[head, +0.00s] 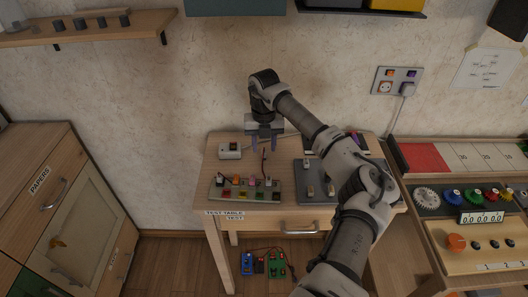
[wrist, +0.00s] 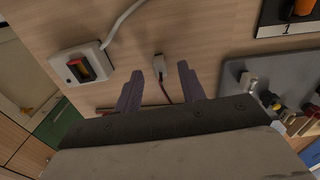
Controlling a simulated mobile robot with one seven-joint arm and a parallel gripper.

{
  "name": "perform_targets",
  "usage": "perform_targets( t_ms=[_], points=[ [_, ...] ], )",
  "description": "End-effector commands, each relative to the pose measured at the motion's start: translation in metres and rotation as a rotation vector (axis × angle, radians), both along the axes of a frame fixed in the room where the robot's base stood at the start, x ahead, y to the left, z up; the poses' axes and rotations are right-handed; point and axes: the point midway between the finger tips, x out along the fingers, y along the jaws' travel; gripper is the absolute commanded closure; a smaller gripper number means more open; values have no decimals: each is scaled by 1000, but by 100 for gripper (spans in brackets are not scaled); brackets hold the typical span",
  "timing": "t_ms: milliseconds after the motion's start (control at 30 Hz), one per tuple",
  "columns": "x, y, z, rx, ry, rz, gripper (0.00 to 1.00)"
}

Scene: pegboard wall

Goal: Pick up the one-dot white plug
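My gripper (head: 264,146) is open above the back of the wooden test table (head: 210,165), its two fingers pointing down. In the wrist view the fingertips (wrist: 160,69) stand apart with nothing held between them. In the head view small pale pieces (head: 308,163) stand on the grey board to the right; I cannot tell whether any bears one dot.
A white box with a red-and-black switch (head: 230,150) stands left of the gripper; it also shows in the wrist view (wrist: 79,68). A strip with coloured connectors (head: 245,189) lies at the front. The grey board (head: 338,172) is right. A wall socket (head: 397,81) is behind.

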Motion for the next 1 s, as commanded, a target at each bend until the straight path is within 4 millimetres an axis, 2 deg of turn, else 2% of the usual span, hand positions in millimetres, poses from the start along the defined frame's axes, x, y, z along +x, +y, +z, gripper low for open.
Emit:
perform_targets(
  t_ms=[133, 367, 700, 1000],
  points=[
    [0, 0, -14, 0, 1, 0, 60],
    [0, 0, -17, -1, -1, 0, 60],
    [0, 0, -16, -1, -1, 0, 100],
    [0, 0, -16, -1, -1, 0, 100]
  ],
)
